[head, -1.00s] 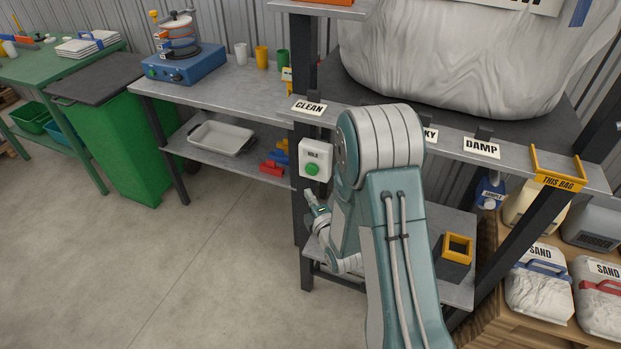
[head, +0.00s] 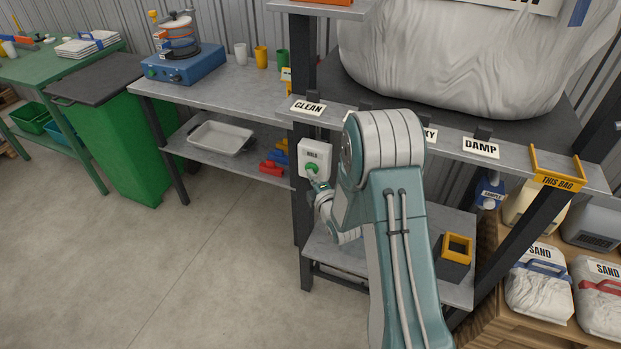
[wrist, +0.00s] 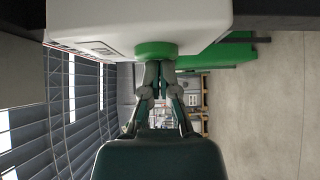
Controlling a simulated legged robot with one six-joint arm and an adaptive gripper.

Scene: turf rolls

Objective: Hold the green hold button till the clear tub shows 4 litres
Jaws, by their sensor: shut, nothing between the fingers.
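The green hold button (head: 312,169) sits on a white box marked HOLD (head: 315,153), fixed to the dark post of the bench. My gripper (head: 313,177) is shut and empty, with its tips at the button. In the wrist view, the fingertips (wrist: 158,64) meet the underside of the green button (wrist: 156,50) and look to be touching it. How far the button is pressed I cannot tell. I cannot make out the clear tub or any litre reading; my arm hides part of the lower shelf.
A large pale bag (head: 450,60) rests on the bench top above, with CLEAN and DAMP (head: 481,148) labels along its edge. A yellow-topped block (head: 456,250) stands on the lower shelf. Sand bags (head: 540,285) are at the right. The floor at left is clear.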

